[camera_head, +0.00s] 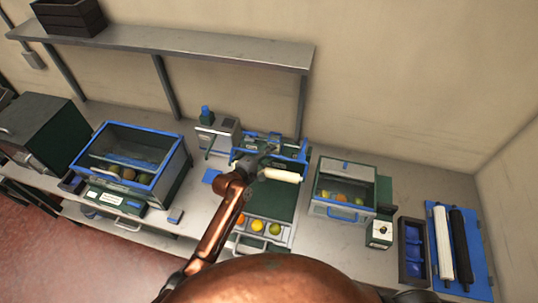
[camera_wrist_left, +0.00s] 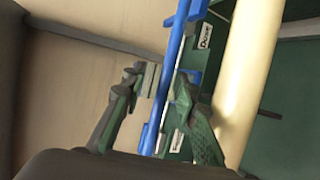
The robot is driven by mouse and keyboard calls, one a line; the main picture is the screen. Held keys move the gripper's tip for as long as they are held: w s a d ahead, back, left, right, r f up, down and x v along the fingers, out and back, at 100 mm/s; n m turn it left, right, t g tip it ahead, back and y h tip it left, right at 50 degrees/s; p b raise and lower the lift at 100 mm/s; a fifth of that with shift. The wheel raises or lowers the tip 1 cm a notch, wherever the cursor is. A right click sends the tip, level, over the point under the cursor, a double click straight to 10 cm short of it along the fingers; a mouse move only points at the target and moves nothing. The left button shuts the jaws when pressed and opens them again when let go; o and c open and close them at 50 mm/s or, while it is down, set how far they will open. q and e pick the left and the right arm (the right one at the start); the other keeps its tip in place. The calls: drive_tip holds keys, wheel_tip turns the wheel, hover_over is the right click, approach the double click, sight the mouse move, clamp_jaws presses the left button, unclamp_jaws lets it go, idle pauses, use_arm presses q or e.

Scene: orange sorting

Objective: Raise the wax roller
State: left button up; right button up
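The wax roller (camera_head: 282,175) is a pale cream cylinder at the blue-framed station in the middle of the bench. It also shows large on the right of the left wrist view (camera_wrist_left: 248,75). My left gripper (camera_head: 266,152) is just left of and behind the roller, over the blue frame. In the left wrist view its two fingers (camera_wrist_left: 165,88) are drawn in on both sides of a thin blue bar (camera_wrist_left: 172,60), which fills most of the gap. The bar runs beside the roller. My right gripper is not in view.
A blue-rimmed bin with fruit (camera_head: 160,183) stands left, a smaller fruit bin (camera_head: 343,210) right. Oranges and other fruit (camera_head: 257,226) lie in a tray in front of the roller. A blue mat (camera_head: 474,285) holds a white and a black roller. A shelf (camera_head: 200,46) hangs behind.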

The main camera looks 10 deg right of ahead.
use_arm(q)
drive_tip(key=shift+s+a, duration=0.1)
drive_tip(key=shift+a, duration=0.05)
drive_tip(key=v, duration=1.1)
drive_tip(key=shift+s+a+r, duration=0.2)
drive_tip(key=shift+a, duration=0.05)
